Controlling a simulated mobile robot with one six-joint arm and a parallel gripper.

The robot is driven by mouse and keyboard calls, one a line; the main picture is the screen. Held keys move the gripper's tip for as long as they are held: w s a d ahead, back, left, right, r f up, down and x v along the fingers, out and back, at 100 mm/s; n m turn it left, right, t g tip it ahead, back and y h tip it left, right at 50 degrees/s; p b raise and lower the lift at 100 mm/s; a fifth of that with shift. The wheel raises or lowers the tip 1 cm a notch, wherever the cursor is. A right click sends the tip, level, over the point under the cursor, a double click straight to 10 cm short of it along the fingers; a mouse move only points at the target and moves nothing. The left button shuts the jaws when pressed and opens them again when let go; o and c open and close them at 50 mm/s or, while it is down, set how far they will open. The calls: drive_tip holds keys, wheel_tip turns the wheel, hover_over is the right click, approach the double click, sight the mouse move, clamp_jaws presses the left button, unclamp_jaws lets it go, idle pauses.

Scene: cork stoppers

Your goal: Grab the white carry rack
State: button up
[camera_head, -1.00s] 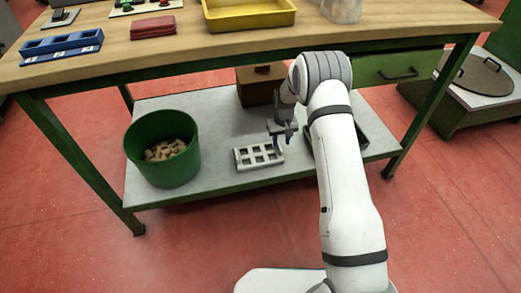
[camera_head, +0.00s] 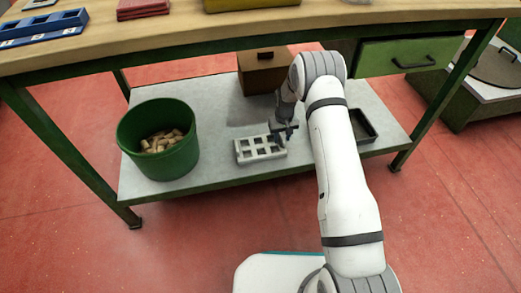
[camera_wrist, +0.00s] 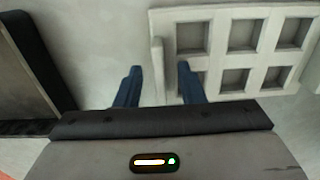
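The white carry rack (camera_head: 262,159) lies on the grey lower shelf, with several square openings in its top. In the wrist view the rack (camera_wrist: 216,50) fills the upper right. A narrow pale upright bar at its left side shows between my two blue fingers. My gripper (camera_head: 284,132) is at the rack's right end in the head view. In the wrist view my gripper (camera_wrist: 159,70) is open, with a gap on either side of the bar. Whether a finger touches the rack cannot be told.
A green bin (camera_head: 176,164) of corks stands left of the rack on the shelf (camera_head: 215,115). A brown box (camera_head: 262,75) is behind. A dark tray (camera_head: 364,128) lies to the right, partly behind my arm. The wooden tabletop (camera_head: 180,42) overhangs the shelf.

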drive_tip(key=shift+f, duration=0.15)
clamp_jaws()
idle(0.4)
